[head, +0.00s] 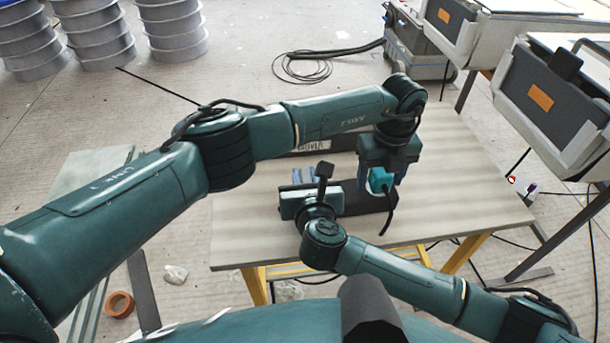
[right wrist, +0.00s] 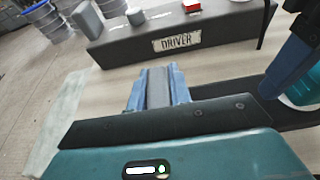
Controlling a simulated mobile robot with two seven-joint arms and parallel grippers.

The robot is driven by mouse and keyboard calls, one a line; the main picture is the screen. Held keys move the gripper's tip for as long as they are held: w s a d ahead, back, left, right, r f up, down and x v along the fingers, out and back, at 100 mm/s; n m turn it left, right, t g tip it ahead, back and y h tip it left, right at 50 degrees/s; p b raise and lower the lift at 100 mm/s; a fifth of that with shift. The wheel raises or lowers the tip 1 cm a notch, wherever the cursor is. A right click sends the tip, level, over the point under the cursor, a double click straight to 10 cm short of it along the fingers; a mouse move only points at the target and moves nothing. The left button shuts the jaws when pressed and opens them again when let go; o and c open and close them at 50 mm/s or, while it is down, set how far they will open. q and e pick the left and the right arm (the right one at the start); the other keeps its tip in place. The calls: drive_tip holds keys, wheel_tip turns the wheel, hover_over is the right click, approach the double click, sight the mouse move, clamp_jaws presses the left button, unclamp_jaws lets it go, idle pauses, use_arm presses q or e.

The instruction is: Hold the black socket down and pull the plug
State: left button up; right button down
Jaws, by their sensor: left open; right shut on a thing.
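The black socket (head: 358,197) is a long dark bar lying on the table, and it also shows in the right wrist view (right wrist: 240,88). My right gripper (head: 303,174) is at its left end, with its blue fingers shut on a greyish block that appears to be part of it. The teal plug (head: 378,181) is at the socket's right end, with a black cable hanging toward the table's front. My left gripper (head: 384,186) is open, pointing down, with its fingers beside the plug. How far the plug sits in the socket is hidden.
A long dark box labelled DRIVER (right wrist: 215,27) lies behind the socket with small items on top. The table (head: 475,185) is clear at right. Grey bins (head: 555,95) stand beyond it; stacked grey drums (head: 95,45) stand at back left.

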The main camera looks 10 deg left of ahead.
sight(383, 171)
use_arm(q)
clamp_jaws()
drive_tip(key=shift+r, duration=3.05)
drive_tip(key=shift+r, duration=0.1)
drive_tip(key=shift+r, duration=2.4)
use_arm(e)
drive_tip(key=c, duration=1.2)
unclamp_jaws()
